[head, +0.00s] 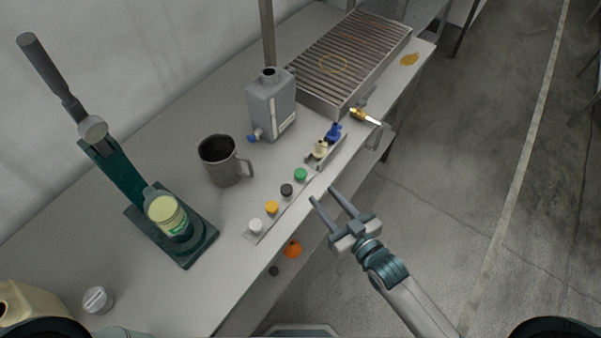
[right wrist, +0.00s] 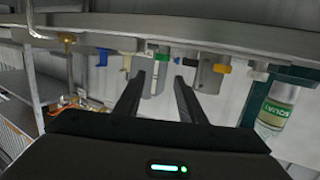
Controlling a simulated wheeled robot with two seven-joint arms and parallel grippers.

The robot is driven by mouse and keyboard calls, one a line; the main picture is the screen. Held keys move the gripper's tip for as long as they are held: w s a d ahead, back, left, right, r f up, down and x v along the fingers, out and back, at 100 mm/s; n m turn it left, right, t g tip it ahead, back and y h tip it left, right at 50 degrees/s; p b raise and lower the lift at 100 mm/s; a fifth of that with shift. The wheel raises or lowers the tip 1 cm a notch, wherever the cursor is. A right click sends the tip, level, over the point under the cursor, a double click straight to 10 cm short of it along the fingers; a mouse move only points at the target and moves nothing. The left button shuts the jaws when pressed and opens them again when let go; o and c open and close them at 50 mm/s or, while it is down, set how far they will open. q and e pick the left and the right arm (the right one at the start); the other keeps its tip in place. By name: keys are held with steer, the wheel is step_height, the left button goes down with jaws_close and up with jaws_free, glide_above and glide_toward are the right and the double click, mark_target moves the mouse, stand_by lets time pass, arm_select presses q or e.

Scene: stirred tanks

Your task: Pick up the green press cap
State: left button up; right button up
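In the right wrist view the green cap (right wrist: 163,51) shows beyond and between the fingertips. My right gripper (head: 323,194) is open, its fingers pointing toward the bench edge near the green cap, with nothing between them. It also shows open in the right wrist view (right wrist: 160,76). The gripper is apart from the cap. My left gripper is not in view.
Beside the green cap are black (head: 287,190), yellow (head: 271,208) and white (head: 256,226) caps. Blue (head: 332,132) and cream (head: 320,149) nozzle-like pieces stand behind. A grey mug (head: 222,161), grey jug (head: 271,104), green press (head: 187,246) and slatted tray (head: 323,103) occupy the bench.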

mark_target(304, 175)
steer(key=b+x, duration=0.5)
steer(key=x, duration=0.5)
steer(key=shift+w+a+f, duration=0.2)
steer(key=shift+w, duration=0.1)
steer(key=shift+w+a, duration=0.15)
steer(key=shift+w, duration=0.15)
steer(key=shift+w+a+f+b, duration=0.45)
steer(key=shift+w+b, duration=0.1)
steer(key=shift+b, duration=0.45)
steer(key=b+x, duration=0.2)
steer(key=shift+w+a+f, duration=0.15)
steer(key=shift+w+a, duration=0.05)
steer(key=shift+w, duration=0.05)
steer(key=shift+w+a, duration=0.25)
steer(key=shift+w, duration=0.15)
